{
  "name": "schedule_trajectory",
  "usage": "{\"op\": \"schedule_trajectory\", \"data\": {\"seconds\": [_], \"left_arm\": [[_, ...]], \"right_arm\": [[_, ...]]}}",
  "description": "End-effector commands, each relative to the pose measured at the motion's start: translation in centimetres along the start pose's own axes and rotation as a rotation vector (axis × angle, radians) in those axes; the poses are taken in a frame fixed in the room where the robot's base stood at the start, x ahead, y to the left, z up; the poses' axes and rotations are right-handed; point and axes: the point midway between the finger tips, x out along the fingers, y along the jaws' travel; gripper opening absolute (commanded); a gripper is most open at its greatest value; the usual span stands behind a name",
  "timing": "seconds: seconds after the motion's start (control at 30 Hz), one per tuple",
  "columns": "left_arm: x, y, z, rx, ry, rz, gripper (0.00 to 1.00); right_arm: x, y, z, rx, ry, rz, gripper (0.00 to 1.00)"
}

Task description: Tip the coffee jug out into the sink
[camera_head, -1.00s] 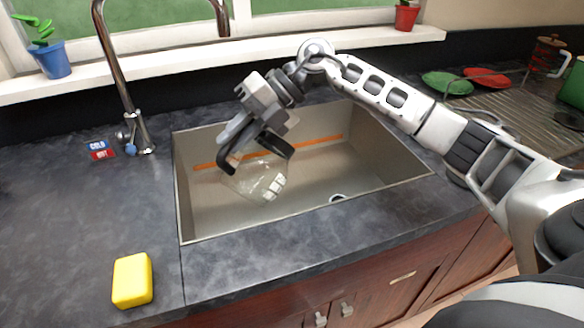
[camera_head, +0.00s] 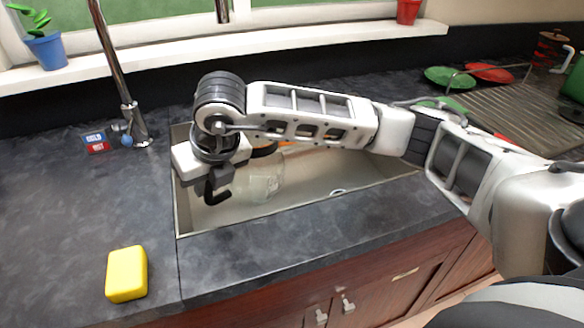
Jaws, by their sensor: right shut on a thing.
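The coffee jug (camera_head: 259,182) is a clear glass jug with a dark rim and handle. It shows over the left part of the steel sink (camera_head: 320,183), partly hidden behind my right arm. My right gripper (camera_head: 214,184) is shut on the jug, at the dark handle as far as I can see. The fingertips are mostly covered by the wrist. The jug looks tilted, and I cannot see liquid in it clearly. My left gripper is not in view.
A faucet (camera_head: 122,75) rises behind the sink's left end. A yellow sponge (camera_head: 126,274) lies on the counter at front left. A blue plant pot (camera_head: 47,50) and a red pot (camera_head: 408,11) stand on the sill. Green and red plates (camera_head: 489,73) are at the right, by the drainer.

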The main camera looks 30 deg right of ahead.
Motion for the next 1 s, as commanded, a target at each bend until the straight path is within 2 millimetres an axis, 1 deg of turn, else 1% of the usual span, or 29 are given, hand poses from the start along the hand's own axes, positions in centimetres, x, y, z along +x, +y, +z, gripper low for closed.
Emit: {"op": "schedule_trajectory", "data": {"seconds": [0.23,0.33,0.7,1.0], "left_arm": [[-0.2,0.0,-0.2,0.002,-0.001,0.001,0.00],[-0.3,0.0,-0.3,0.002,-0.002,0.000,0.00],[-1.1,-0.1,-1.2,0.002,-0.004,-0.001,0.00],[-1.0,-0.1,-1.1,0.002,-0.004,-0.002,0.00]], "right_arm": [[-0.3,-0.1,0.2,0.002,-0.003,0.000,0.00],[-0.7,0.0,0.4,0.002,-0.003,0.000,0.00],[-3.8,0.4,1.6,0.001,-0.003,0.002,0.00],[-3.9,0.4,1.6,0.001,-0.002,0.002,0.00]]}}
